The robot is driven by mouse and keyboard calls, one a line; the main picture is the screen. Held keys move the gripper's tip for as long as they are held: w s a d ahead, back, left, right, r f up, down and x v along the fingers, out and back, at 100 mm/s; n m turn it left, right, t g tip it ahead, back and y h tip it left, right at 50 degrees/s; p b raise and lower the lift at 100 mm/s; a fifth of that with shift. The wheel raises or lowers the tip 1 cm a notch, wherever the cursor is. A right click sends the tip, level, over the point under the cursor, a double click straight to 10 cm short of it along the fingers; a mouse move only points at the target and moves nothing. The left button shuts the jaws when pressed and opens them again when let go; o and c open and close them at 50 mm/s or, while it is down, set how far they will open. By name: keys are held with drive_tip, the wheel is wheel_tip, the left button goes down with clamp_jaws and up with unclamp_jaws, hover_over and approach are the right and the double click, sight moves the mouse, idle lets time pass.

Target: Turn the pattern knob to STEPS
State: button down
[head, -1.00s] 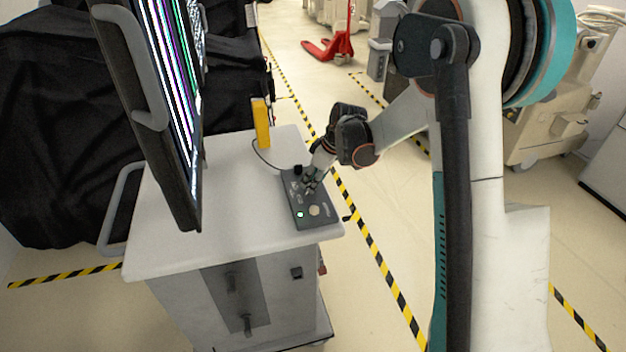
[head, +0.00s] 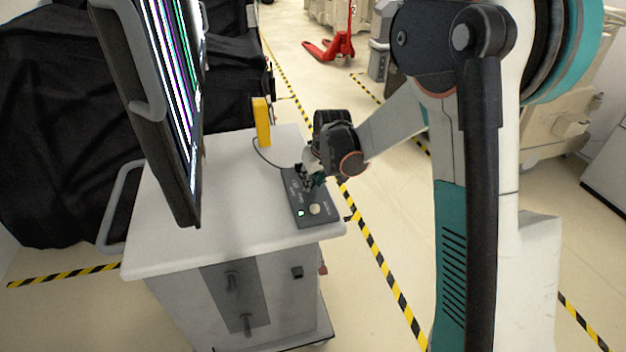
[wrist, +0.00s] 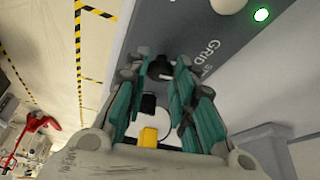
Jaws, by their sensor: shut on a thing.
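The dark control box (head: 311,211) lies on the cart top (head: 220,225). In the wrist view its panel (wrist: 226,42) shows the label GRID and the start of another label, "ST". The black pattern knob (wrist: 161,67) sits between my fingertips, and my gripper (wrist: 158,72) is shut on it. In the head view my gripper (head: 311,180) is over the far part of the box and hides the knob. The knob's pointer direction cannot be made out. The screen (head: 172,75) shows vertical coloured stripes.
A lit green button (head: 300,213) and a pale round button (head: 315,209) are on the near end of the box. A yellow block (head: 261,122) stands at the back of the cart. Black-covered equipment (head: 50,130) is at left.

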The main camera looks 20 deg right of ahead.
drive_tip(key=shift+a+m+h, duration=0.1)
drive_tip(key=shift+m+h, duration=0.4)
drive_tip(key=shift+m, duration=0.6)
drive_tip(key=c, duration=1.3)
unclamp_jaws()
drive_tip(key=shift+r, duration=0.1)
drive_tip(key=v, duration=1.2)
